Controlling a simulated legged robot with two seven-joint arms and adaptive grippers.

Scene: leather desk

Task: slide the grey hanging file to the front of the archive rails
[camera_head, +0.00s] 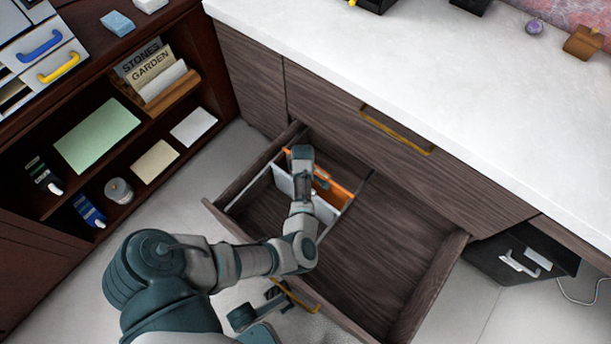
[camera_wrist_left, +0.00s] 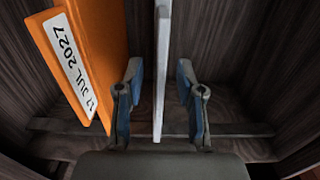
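The grey hanging file (camera_head: 283,180) hangs across the rails in the left part of the open drawer, partly hidden by my left wrist. In the left wrist view the grey file (camera_wrist_left: 160,30) appears as a thin pale upright edge. My left gripper (camera_wrist_left: 160,70) is open, one finger on each side of this edge, with a visible gap on both sides. The archive rails (camera_head: 343,213) run from the back of the drawer to its front.
An orange file (camera_head: 338,192) hangs just behind the grey one; it shows in the wrist view, left of my fingers, with a dated label (camera_wrist_left: 72,65). The drawer (camera_head: 385,255) is bare on the right. A dark shelf unit (camera_head: 75,210) stands left and a white worktop (camera_head: 420,90) above.

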